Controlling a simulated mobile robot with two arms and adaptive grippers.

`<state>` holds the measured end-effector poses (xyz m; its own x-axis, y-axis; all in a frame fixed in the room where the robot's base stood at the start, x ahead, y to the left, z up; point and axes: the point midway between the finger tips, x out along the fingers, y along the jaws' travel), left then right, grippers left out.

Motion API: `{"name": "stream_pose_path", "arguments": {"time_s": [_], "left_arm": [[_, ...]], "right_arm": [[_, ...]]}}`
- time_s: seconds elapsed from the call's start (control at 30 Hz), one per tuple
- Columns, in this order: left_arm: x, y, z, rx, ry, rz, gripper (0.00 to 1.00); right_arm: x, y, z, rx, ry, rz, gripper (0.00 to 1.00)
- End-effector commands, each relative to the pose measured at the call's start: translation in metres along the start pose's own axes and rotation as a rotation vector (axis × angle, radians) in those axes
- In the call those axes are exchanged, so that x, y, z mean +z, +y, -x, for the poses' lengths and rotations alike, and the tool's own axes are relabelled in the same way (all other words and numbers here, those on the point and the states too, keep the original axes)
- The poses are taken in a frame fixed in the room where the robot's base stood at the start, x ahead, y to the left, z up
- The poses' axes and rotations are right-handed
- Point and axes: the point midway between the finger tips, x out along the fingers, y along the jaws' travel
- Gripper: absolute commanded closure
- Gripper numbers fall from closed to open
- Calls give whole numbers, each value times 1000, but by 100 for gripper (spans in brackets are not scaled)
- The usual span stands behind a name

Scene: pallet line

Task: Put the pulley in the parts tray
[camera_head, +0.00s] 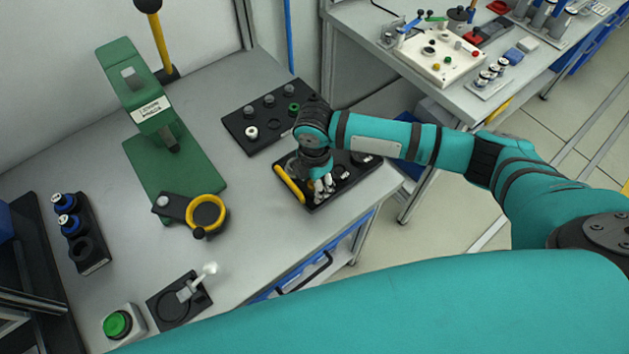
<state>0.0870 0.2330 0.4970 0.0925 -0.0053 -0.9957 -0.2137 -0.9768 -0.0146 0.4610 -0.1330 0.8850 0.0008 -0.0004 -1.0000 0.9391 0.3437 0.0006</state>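My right gripper (325,190) points down over a black tray with a yellow handle (289,184). Its fingertips are low, close to the tray's contents near the handle. The fingers are small here, and I cannot tell if they hold anything. Dark round parts sit in this tray to the right of the gripper. A second black tray (236,121) lies just behind, with several grey cylinders, a green part (294,107) and a white ring (252,132). I cannot single out the pulley; the gripper and wrist hide part of both trays. My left gripper is not in view.
Bare bench surface (255,235) lies between.

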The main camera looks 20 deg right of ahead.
Motion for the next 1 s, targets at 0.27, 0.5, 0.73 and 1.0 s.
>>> {"name": "stream_pose_path", "arguments": {"time_s": [0.27,0.5,0.73,1.0], "left_arm": [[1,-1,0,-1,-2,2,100],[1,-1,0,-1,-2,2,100],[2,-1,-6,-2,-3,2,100],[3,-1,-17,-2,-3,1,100]], "right_arm": [[0,0,-3,0,0,-1,43],[0,0,-2,-1,0,-1,43],[0,1,22,4,1,-1,43],[0,2,80,5,0,0,43]]}}
